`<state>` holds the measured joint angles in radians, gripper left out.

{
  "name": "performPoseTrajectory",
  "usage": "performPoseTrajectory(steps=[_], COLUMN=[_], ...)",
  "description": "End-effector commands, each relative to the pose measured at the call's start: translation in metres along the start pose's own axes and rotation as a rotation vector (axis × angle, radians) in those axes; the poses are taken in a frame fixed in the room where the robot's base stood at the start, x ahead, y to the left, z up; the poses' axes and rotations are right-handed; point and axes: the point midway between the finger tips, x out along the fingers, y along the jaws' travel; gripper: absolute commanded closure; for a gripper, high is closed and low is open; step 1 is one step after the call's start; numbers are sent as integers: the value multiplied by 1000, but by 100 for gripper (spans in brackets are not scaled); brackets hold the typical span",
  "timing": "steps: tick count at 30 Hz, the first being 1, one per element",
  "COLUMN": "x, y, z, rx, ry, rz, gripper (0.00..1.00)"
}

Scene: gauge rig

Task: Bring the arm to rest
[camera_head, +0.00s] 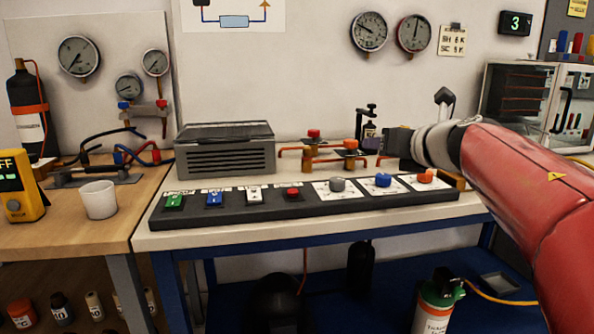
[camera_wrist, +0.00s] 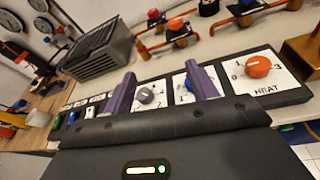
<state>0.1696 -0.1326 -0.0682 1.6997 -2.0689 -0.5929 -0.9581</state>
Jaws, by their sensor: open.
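My arm, with a red forearm and a grey ringed wrist, reaches in from the right of the head view. Its end is over the right part of the bench, behind the row of knobs. In the wrist view my gripper (camera_wrist: 163,86) is open, its two purple fingers apart with nothing held between them. The grey knob (camera_wrist: 146,95) shows between the fingers, and the blue knob (camera_wrist: 188,84) is partly hidden by the right finger. The orange HEAT knob (camera_wrist: 258,66) is to the right of the fingers. I cannot tell the exact height of the fingers above the panel.
The dark control panel (camera_head: 300,208) runs along the bench front with switches and knobs. A grey vented box (camera_head: 225,155), copper pipes with red valves (camera_head: 314,134) and a clamp stand (camera_head: 366,122) stand behind. A white cup (camera_head: 99,200) is on the left wooden table.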

Motion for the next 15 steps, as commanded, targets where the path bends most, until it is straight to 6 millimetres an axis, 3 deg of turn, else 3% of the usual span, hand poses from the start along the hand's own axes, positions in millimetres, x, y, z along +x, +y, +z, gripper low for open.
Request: performPoseTrajectory(steps=[8, 12, 15], x=[-22, -41, -61], y=[4, -3, -13], z=[16, 16, 3], rx=[354, 639, 929], ry=[-185, -301, -396], rz=[-42, -84, -136], gripper=[42, 42, 42])
